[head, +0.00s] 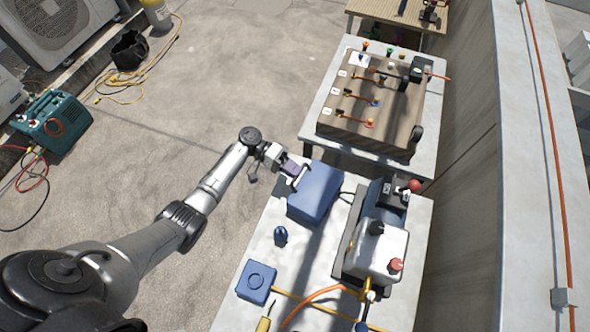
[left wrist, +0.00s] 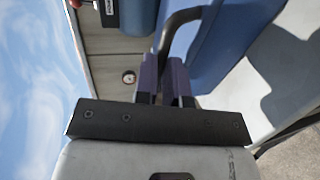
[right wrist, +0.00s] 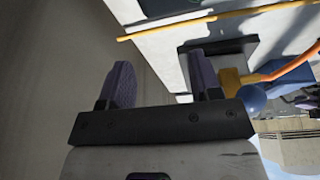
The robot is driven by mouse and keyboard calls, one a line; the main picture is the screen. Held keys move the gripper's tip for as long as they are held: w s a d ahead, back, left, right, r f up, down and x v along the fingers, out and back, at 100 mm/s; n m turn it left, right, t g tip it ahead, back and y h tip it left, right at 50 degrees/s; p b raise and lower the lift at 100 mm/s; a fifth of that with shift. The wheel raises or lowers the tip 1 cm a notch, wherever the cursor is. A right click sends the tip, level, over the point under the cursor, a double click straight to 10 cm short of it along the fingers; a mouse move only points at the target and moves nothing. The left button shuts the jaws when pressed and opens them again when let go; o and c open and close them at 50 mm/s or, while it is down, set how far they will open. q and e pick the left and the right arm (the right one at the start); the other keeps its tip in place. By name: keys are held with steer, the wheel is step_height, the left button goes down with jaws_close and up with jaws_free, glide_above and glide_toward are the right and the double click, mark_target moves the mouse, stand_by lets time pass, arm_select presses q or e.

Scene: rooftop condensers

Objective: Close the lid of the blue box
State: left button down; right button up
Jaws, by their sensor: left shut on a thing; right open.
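The blue box (head: 318,190) stands on the near white table, towards its far end. In the left wrist view a large blue surface of it (left wrist: 225,40) fills the upper right, with a dark curved handle (left wrist: 178,22) beside it. My left gripper (head: 292,174) is at the box's left side. Its purple fingers (left wrist: 163,70) are shut on the dark handle. I cannot tell how far the lid stands open. My right gripper (right wrist: 162,80) is open and empty in the right wrist view, with the table edge beyond it. It is not visible in the head view.
A silver and blue pump (head: 382,250) stands right of the box. A second table (head: 322,98) with a brown panel stands beyond.

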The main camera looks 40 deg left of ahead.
arm_select(q)
steer(key=shift+s+a+f, duration=0.15)
steer(key=shift+a+f, duration=0.15)
steer(key=shift+f, duration=0.55)
steer(key=c, duration=1.7)
jaws_free()
steer(key=o, duration=0.5)
steer(key=shift+d, duration=0.2)
steer(key=v, duration=0.4)
steer(key=b+v, duration=0.1)
steer(key=v, duration=0.4)
steer(key=b+v, duration=0.1)
steer(key=v, duration=0.4)
steer(key=shift+w+r, duration=0.2)
steer(key=shift+r, duration=0.15)
